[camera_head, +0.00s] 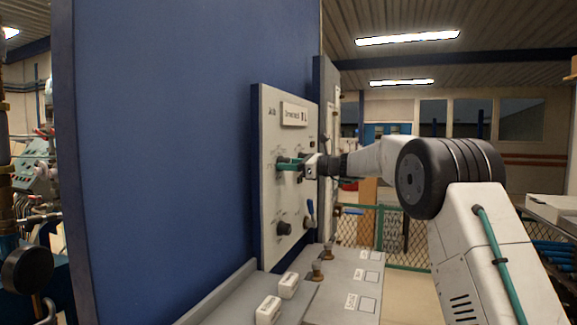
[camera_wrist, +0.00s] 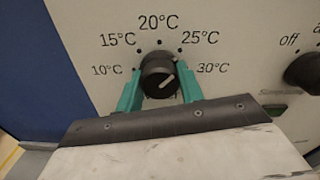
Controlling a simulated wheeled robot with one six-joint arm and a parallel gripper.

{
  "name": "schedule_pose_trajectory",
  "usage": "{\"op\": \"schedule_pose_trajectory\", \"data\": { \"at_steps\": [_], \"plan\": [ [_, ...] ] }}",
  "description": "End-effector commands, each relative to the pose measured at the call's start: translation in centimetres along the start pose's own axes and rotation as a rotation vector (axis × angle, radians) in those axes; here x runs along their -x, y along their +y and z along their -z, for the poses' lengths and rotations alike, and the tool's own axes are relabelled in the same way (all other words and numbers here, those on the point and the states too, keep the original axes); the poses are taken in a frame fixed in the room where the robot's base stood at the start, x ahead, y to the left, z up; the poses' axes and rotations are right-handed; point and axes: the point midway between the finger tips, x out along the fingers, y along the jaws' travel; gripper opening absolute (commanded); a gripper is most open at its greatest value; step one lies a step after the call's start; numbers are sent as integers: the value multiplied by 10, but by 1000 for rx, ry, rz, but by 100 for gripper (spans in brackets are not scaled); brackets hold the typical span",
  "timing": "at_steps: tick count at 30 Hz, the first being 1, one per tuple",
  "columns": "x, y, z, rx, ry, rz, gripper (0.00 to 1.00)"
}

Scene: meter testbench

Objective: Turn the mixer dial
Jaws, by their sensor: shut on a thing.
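The mixer dial (camera_wrist: 158,76) is a round black knob with a white pointer line, on the pale panel (camera_wrist: 90,25) in the wrist view. Temperature labels from 10°C to 30°C arc around it. The pointer line slants up and right, toward the 25°C to 30°C side. My gripper (camera_wrist: 160,84) has green fingers on the left and right sides of the dial and is shut on it. In the head view my gripper (camera_head: 284,163) reaches the panel (camera_head: 269,115) from the right. Its fingers hide the dial there.
A second black dial (camera_wrist: 305,72) marked "off" sits to the right in the wrist view. In the head view a black knob (camera_head: 284,228) and a blue-handled lever (camera_head: 310,208) are lower on the panel. A grey bench (camera_head: 335,290) with white blocks (camera_head: 288,285) stands below.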

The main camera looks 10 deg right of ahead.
Motion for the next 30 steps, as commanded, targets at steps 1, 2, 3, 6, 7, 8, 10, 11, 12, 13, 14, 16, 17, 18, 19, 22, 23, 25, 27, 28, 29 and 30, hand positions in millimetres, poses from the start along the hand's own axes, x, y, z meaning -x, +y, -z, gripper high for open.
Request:
{"op": "schedule_pose_trajectory", "data": {
  "at_steps": [1,2,3,6,7,8,10,11,12,13,14,16,17,18,19,22,23,25,27,28,29,30],
  "plan": [
    [1,0,1,-6,2,0,15],
    [1,0,1,-9,2,0,15],
    [1,0,1,-11,2,1,15],
    [1,0,1,-13,2,1,15],
    [1,0,1,-13,2,1,15],
    [1,0,1,-13,2,1,15],
    [1,0,1,-13,2,0,15],
    [1,0,1,-13,2,0,15],
    [1,0,1,-13,2,1,15],
    [1,0,1,-13,2,1,15],
    [1,0,1,-13,2,1,40],
    [1,0,1,-12,2,0,59],
    [0,0,1,-12,2,0,59],
    [0,0,1,-12,2,0,59],
    [0,0,1,-12,1,0,59],
    [0,0,1,-12,1,-1,59],
    [0,0,0,-12,1,-1,59],
    [1,0,0,-12,1,0,59],
    [6,0,0,-12,1,1,59],
    [9,0,1,-12,1,1,59],
    [13,0,1,-12,2,2,59],
    [20,0,0,-12,2,2,59]
  ]
}}
